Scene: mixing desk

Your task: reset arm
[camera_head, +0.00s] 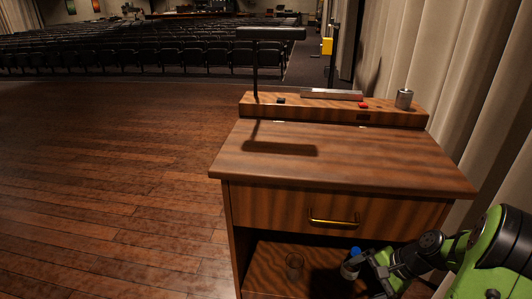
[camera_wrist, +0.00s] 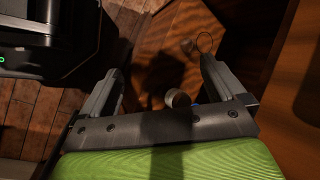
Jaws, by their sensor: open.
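My green and black arm comes in from the lower right of the head view. My gripper (camera_head: 366,270) is low by the open shelf under the desk drawer. It overlaps a pale bottle with a blue cap (camera_head: 354,252) there. In the wrist view my gripper (camera_wrist: 160,72) has its two fingers spread wide apart. A round pale end (camera_wrist: 178,98) and a bit of blue, likely the bottle, show low between the fingers, near the palm. I cannot tell whether they touch it.
The wooden desk (camera_head: 340,160) has a clear top and a shut drawer with a brass handle (camera_head: 333,222). A lamp (camera_head: 270,34) and a metal canister (camera_head: 403,99) stand on the back ledge. A curtain (camera_head: 450,90) is close on the right; open floor (camera_head: 110,180) is left.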

